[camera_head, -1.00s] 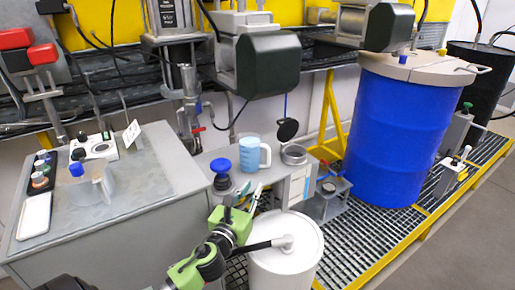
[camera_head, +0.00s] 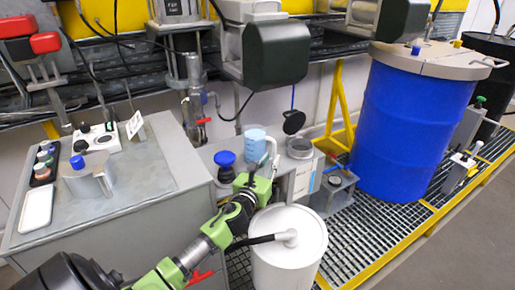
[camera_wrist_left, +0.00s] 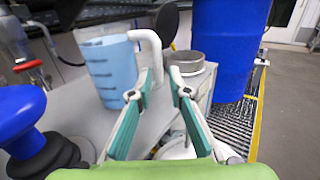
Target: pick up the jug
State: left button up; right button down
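The jug (camera_head: 255,146) is a light blue measuring jug with a white handle, standing upright on the grey bench top. It also shows at the left of the left wrist view (camera_wrist_left: 108,70), with its handle (camera_wrist_left: 152,45) on its right side. My left gripper (camera_head: 270,161) is at the handle side of the jug. In the left wrist view its two green fingers (camera_wrist_left: 161,82) are apart and empty, with the handle just beyond the left fingertip. I cannot tell whether they touch. My right gripper is not in view.
A blue drum (camera_head: 408,130) is farther right.

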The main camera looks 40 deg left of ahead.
aim_at(273, 156)
pick_arm(q)
jog(key=x, duration=0.3)
jog(key=shift+w+a+f, duration=0.2)
jog(key=shift+w, duration=0.05)
jog(key=shift+w+a, duration=0.1)
jog(key=shift+w, duration=0.45)
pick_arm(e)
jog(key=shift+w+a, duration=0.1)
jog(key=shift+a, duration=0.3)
pick_arm(q)
grip_shut()
jog(key=shift+r, duration=0.1)
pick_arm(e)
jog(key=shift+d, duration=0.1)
pick_arm(q)
jog(key=shift+r, duration=0.15)
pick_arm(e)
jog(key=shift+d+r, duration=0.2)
